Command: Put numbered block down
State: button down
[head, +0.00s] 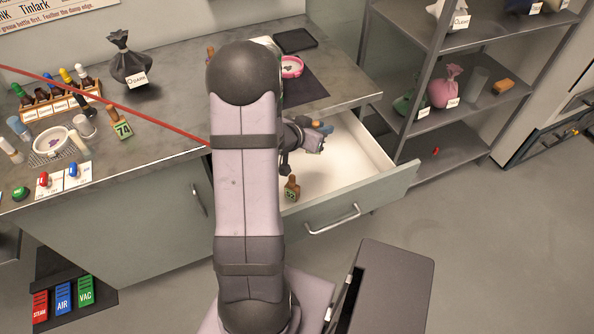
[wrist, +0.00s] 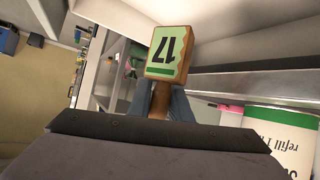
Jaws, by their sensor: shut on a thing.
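My gripper (head: 316,137) is over the open drawer (head: 345,165) in the head view, partly hidden by my own arm. In the wrist view my gripper (wrist: 155,103) is shut on a numbered block (wrist: 168,50) with a wooden body and a green face. In the head view the held block is too small to read. Another numbered block, marked 52 (head: 292,188), stands in the drawer near its front left. A block marked 74 (head: 121,127) stands on the counter.
A shelf unit (head: 455,100) stands right of the drawer. The drawer's right part looks bare. A white refill tub (wrist: 280,140) is close in the wrist view.

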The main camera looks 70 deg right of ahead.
jog(key=s+a+f+m+g+y+b, duration=0.2)
jog(key=s+f+m+g+y, duration=0.35)
jog(key=s, duration=0.55)
jog(key=shift+m+g+h, duration=0.25)
jog(key=shift+m+h, duration=0.3)
jog(key=shift+h, duration=0.3)
jog(key=shift+w+d+f, duration=0.15)
jog(key=shift+f, duration=2.5)
jog(key=shift+w+d+f, duration=0.1)
jog(key=shift+f, duration=2.55)
jog(key=shift+f, duration=0.1)
jog(key=c, duration=1.6)
grip_release()
jog(key=shift+w+a, duration=0.1)
jog(key=v, duration=1.2)
